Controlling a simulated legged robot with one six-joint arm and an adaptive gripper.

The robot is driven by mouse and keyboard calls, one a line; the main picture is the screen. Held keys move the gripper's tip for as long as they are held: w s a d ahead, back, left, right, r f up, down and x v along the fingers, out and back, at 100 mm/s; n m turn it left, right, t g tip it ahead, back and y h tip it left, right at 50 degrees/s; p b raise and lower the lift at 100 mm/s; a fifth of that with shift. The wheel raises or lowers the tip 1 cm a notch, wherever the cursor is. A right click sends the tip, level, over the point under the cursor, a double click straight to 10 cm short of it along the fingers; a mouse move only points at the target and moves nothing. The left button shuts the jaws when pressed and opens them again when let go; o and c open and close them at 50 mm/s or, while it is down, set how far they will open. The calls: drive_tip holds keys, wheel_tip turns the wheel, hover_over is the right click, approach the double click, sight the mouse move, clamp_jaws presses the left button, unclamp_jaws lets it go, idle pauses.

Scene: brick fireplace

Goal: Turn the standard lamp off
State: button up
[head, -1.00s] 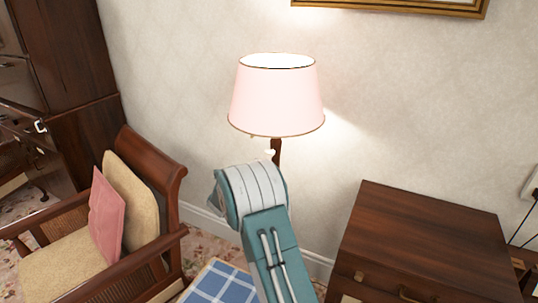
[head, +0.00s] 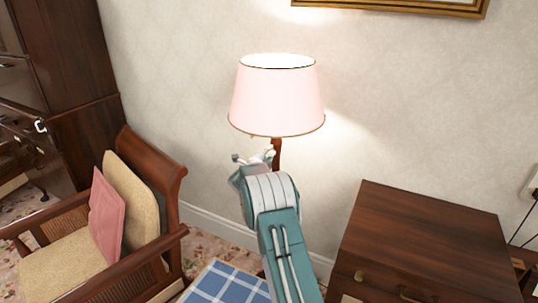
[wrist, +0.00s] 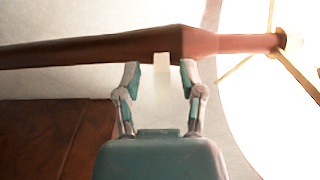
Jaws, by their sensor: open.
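The standard lamp has a pale pink shade (head: 277,100) that glows in the head view, so it is lit. Its dark wooden pole (head: 276,155) drops below the shade behind my arm. In the wrist view the pole (wrist: 90,52) runs sideways across the top, with the bright shade (wrist: 265,110) at right. My gripper (head: 254,157) is just under the shade, at the pole's left side. In the wrist view my gripper (wrist: 160,74) is open, its fingertips close to the pole. A small pale piece (wrist: 162,62) shows between them. I cannot tell whether anything touches.
A wooden armchair (head: 165,185) with cushions stands at left. A brown wooden cabinet (head: 425,235) stands at right. A blue checked cloth surface (head: 225,285) lies low in front. The patterned wall (head: 180,80) is close behind the lamp.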

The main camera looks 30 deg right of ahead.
clamp_jaws()
drive_tip(key=n, duration=0.4)
drive_tip(key=shift+f+n, duration=0.15)
drive_tip(key=shift+n, duration=0.15)
drive_tip(key=n, duration=0.4)
drive_tip(key=shift+n, duration=0.3)
drive_tip(key=n, duration=0.4)
drive_tip(key=shift+n, duration=0.3)
drive_tip(key=shift+a+n, duration=0.1)
drive_tip(key=shift+n, duration=2)
